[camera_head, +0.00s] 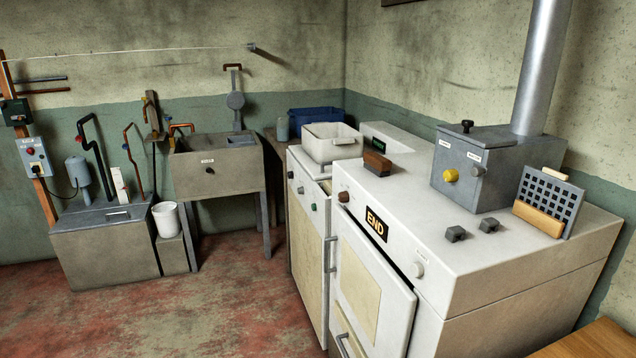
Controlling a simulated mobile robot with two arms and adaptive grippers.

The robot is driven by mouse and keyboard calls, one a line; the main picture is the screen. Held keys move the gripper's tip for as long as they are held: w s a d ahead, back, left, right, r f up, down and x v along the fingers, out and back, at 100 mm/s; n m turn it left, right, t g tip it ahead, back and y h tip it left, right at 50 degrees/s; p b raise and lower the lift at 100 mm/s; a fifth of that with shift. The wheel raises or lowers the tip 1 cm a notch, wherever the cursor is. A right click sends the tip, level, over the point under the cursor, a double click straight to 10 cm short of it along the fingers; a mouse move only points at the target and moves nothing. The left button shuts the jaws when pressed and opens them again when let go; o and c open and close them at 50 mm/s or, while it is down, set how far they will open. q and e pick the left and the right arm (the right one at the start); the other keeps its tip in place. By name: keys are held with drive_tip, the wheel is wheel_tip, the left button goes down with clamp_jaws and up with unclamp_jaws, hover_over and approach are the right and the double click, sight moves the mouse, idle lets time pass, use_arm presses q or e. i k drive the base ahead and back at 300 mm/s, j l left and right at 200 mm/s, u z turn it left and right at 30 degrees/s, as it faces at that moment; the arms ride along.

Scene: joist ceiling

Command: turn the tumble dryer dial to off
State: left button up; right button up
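A white front-loading machine (469,251), which looks like the tumble dryer, stands at the right. Its sloped front panel carries a dark display reading END (376,224) in orange. A brown knob (343,196) sits left of the display and a pale dial (418,269) sits to its right, with small lettering above that is too small to read. I cannot tell which setting either points to. The machine's front door (363,281) with a cream panel looks shut. Neither of my grippers is in view.
On the machine's top stand a grey metal box (475,160) with a flue pipe, a black grid (551,199) in a wooden stand, a brown brush (377,164) and two small dark blocks (456,233). A wooden surface (590,343) lies at the lower right. Red floor (215,318) is clear.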

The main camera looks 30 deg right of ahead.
sight(343, 196)
drive_tip(key=i, duration=1.95)
drive_tip(key=i+z, duration=0.1)
drive_tip(key=i, duration=0.5)
drive_tip(key=i+j, duration=0.1)
drive_tip(key=i, duration=0.45)
drive_tip(key=i+j+z, duration=0.15)
drive_tip(key=i, duration=0.45)
drive_tip(key=i+z, duration=0.15)
drive_tip(key=z, duration=1.85)
